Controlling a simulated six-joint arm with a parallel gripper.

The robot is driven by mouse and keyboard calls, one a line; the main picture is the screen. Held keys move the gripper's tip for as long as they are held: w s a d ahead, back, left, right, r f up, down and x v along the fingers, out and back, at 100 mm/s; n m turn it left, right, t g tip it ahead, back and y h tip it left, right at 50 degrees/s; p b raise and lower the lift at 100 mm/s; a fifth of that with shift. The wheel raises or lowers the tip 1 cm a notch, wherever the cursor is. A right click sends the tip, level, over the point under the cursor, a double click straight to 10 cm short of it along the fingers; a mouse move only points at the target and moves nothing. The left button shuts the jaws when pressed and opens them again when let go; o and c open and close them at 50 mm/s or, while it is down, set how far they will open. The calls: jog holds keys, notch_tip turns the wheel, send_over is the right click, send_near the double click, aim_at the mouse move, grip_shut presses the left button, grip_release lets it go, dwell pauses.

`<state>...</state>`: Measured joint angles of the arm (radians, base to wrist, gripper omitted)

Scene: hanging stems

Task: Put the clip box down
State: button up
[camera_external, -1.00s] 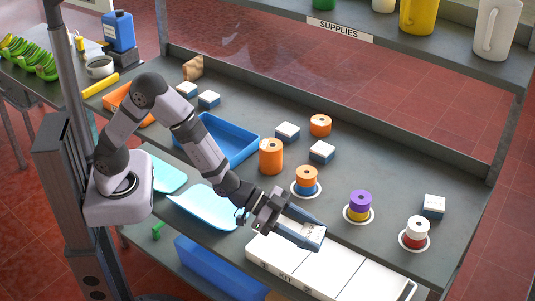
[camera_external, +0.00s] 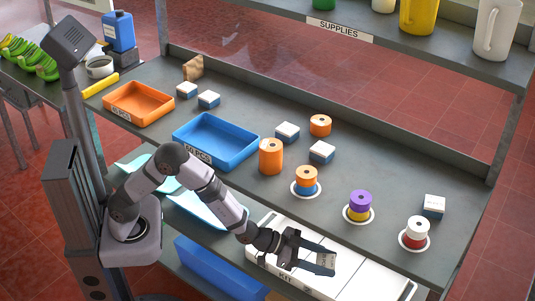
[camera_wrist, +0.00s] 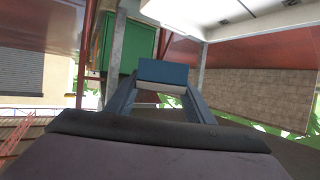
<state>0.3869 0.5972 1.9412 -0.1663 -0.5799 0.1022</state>
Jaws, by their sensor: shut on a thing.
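My gripper (camera_external: 318,256) is shut on the clip box (camera_external: 326,263), a small blue box with a pale label, held between the fingertips. In the external view they are over the white kit case (camera_external: 370,279) at the table's front edge; I cannot tell if the box touches it. In the wrist view the clip box (camera_wrist: 163,73) shows as a blue block between the two fingers of my gripper (camera_wrist: 163,88). Similar white-topped blue boxes stand on the table, one (camera_external: 433,206) at the right, one (camera_external: 322,152) at mid-table.
Stacked spools on white discs (camera_external: 306,183) stand behind the kit case. A blue tray (camera_external: 216,143) and an orange tray (camera_external: 139,104) lie to the left. The supplies shelf (camera_external: 400,45) overhangs the back. Bare table shows around (camera_external: 400,190).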

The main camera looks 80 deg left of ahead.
jog(key=w+a+f+n+y+b, duration=0.35)
jog(key=a+f+b, duration=0.7)
jog(key=a, duration=0.35)
jog(key=shift+t+y, duration=0.25)
jog(key=shift+t, duration=0.05)
jog(key=shift+w+a+f+b, duration=0.15)
jog(key=shift+f+b, duration=0.45)
jog(key=shift+f, duration=1.95)
jog(key=shift+w+f+b, duration=0.1)
jog(key=shift+f+b, duration=0.45)
jog(key=shift+f, duration=2)
jog(key=shift+f, duration=0.2)
jog(key=o, duration=1.1)
jog(key=shift+c, duration=0.2)
jog(key=shift+r, duration=0.1)
